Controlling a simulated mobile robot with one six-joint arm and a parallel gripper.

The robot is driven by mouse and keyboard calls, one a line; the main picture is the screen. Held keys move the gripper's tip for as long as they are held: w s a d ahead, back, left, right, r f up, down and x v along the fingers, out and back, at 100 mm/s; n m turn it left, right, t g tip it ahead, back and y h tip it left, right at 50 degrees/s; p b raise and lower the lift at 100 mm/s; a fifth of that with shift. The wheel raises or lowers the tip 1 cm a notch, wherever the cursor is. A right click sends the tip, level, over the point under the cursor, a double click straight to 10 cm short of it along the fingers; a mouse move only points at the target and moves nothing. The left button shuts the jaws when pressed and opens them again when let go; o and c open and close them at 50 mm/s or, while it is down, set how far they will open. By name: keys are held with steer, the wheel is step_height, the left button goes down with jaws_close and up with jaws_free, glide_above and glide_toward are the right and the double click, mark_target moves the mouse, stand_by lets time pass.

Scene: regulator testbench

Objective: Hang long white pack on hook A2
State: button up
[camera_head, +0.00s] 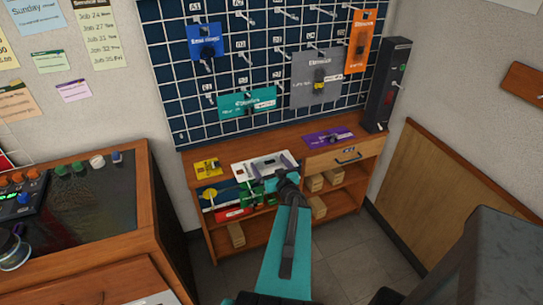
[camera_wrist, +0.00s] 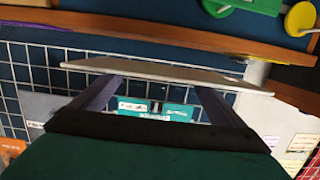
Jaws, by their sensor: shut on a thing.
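The long white pack (camera_head: 246,170) is in front of the pegboard, just above the wooden cabinet's top, with its right part behind my gripper (camera_head: 271,168). In the wrist view, my gripper (camera_wrist: 155,97) is shut on the white pack (camera_wrist: 165,71), which shows as a thin, nearly edge-on slab across both fingers. The pack's printed face is hidden there. The pegboard (camera_head: 172,100) carries several rows of hooks with small labels at its top. An A-row label (camera_head: 195,7) shows at the top left, but I cannot tell for certain which label marks A2.
Blue (camera_head: 205,42), teal (camera_head: 247,103), grey (camera_head: 316,78) and orange (camera_head: 361,41) packs hang on the board. Yellow (camera_head: 207,167) and purple (camera_head: 328,137) packs lie on the cabinet top (camera_head: 345,152). A dark upright device (camera_head: 388,85) stands at right.

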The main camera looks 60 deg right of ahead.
mark_target(270, 157)
steer(key=shift+w+d+f+b, duration=0.2)
steer(key=shift+w+d+b, duration=0.2)
steer(key=shift+d+b, duration=0.5)
steer(key=shift+w+d+f+b, duration=0.15)
steer(key=shift+w+d+b, duration=0.25)
steer(key=shift+b, duration=0.75)
steer(key=shift+d+b, duration=0.2)
steer(key=shift+b, duration=0.45)
steer(key=d+b, duration=0.1)
steer(key=b, duration=0.3)
steer(key=shift+w+f, duration=0.1)
steer(key=shift+w, duration=0.25)
steer(key=d+b, duration=0.1)
steer(key=b, duration=0.4)
steer(key=shift+w+b, duration=0.15)
steer(key=shift+b, duration=0.15)
steer(key=w+d+b, duration=0.1)
steer(key=b, duration=0.3)
steer(key=shift+d+f+b, duration=0.1)
steer(key=shift+d+b, duration=0.1)
steer(key=shift+b, duration=0.15)
steer(key=d+b, duration=0.1)
steer(key=b, duration=0.2)
steer(key=shift+w, duration=0.15)
